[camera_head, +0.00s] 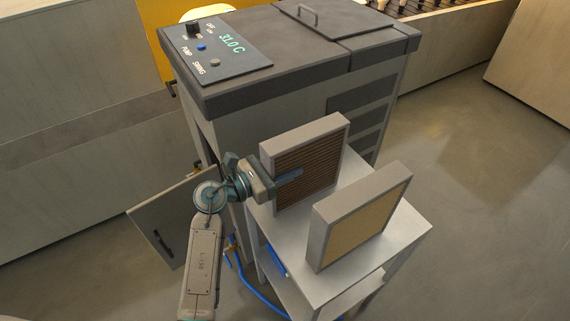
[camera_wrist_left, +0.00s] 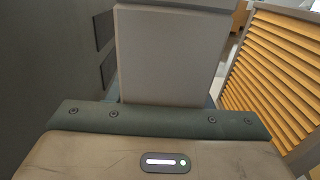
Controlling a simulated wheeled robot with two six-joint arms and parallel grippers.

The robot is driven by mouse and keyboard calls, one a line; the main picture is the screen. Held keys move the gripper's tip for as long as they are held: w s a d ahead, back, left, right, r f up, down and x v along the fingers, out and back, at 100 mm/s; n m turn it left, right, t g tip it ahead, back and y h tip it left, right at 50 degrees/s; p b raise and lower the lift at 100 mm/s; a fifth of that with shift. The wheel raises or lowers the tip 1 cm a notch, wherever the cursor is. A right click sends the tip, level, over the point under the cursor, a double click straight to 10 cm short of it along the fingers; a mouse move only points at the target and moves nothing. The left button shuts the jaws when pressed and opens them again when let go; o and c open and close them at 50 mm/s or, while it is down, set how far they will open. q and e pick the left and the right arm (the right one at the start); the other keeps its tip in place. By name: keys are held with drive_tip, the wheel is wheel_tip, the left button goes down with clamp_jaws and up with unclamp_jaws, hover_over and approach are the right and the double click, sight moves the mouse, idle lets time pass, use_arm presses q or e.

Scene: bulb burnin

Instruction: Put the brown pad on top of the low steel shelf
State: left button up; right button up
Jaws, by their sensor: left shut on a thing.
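The brown pad (camera_head: 308,180) has dark brown slats in a pale grey frame and stands upright at the rear left of the low steel shelf (camera_head: 408,230). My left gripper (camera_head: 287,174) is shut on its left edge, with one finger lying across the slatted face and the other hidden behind. Whether the pad's bottom edge touches the shelf top, I cannot tell. In the left wrist view the held frame (camera_wrist_left: 170,55) rises straight out of the jaws. My right gripper is in neither view.
A second framed pad, tan-faced (camera_head: 368,222), stands upright on the shelf's front part, with a gap between the two. A tall grey cabinet (camera_head: 255,125) with a display stands close behind. Its small door (camera_head: 172,215) hangs open at left. Blue hoses (camera_head: 245,280) run below.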

use_arm(q)
drive_tip(key=o, duration=0.7)
drive_tip(key=shift+f, duration=0.2)
drive_tip(key=o, duration=0.5)
drive_tip(key=shift+r, duration=0.1)
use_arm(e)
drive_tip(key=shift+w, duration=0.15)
use_arm(q)
drive_tip(key=shift+r, duration=0.1)
drive_tip(key=shift+b+v, duration=1.55)
drive_tip(key=shift+v, duration=4.5)
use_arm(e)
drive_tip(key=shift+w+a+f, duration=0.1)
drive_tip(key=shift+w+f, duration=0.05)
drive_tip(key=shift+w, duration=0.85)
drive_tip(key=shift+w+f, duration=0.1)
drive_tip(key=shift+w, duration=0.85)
